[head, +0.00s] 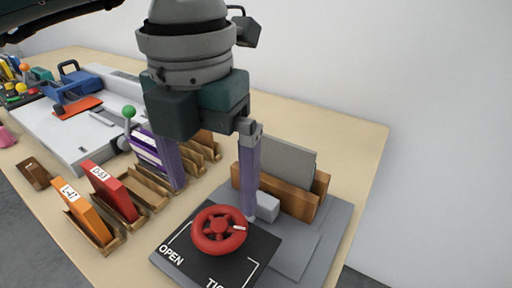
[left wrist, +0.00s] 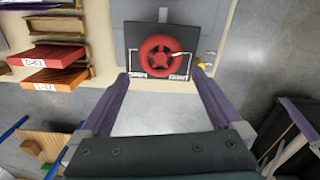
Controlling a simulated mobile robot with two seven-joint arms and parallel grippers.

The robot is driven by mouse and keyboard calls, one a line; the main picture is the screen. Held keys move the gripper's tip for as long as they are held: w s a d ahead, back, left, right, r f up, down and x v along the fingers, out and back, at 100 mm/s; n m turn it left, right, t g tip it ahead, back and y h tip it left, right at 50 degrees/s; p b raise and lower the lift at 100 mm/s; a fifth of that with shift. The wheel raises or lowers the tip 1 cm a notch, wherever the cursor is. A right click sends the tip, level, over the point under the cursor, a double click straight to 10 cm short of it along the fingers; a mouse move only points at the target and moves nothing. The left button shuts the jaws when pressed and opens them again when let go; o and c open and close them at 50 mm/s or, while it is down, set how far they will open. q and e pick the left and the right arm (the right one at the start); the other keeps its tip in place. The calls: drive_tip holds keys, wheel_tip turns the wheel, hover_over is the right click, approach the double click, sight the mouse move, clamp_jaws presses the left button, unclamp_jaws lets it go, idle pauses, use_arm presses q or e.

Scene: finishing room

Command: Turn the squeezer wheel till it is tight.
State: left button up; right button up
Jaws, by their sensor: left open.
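The red squeezer wheel (head: 207,247) sits on a black plate (head: 177,259) at the front of the squeezer. OPEN is printed at the plate's left, and a partly cut-off word starting "TI" at its front right. A pale mark on the wheel points right. My left gripper (head: 215,202) is open and empty above and behind the wheel, its purple fingers wide apart. In the left wrist view the wheel (left wrist: 142,62) lies between and beyond the fingertips (left wrist: 161,74); I see no contact.
The squeezer's grey base (head: 335,230) carries wooden boards (head: 275,189) and a grey plate (head: 290,158) behind the wheel. Orange (head: 85,212) and red (head: 113,191) labelled books stand in wooden holders at left. A white machine with a green-knobbed lever (head: 128,112) is behind them.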

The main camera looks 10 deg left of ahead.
sight(217, 226)
use_arm(q)
wheel_tip(217, 226, down, 7)
drive_tip(key=shift+r, duration=0.2)
drive_tip(key=shift+c, duration=0.4)
drive_tip(key=c, duration=0.9)
drive_tip(key=shift+f+m+b, duration=0.15)
drive_tip(key=shift+m+b, duration=0.7)
drive_tip(key=shift+m, duration=0.15)
drive_tip(key=shift+c, duration=0.2)
drive_tip(key=shift+m+b, duration=0.5)
drive_tip(key=shift+m, duration=0.4)
drive_tip(key=shift+r, duration=0.2)
drive_tip(key=o, duration=1)
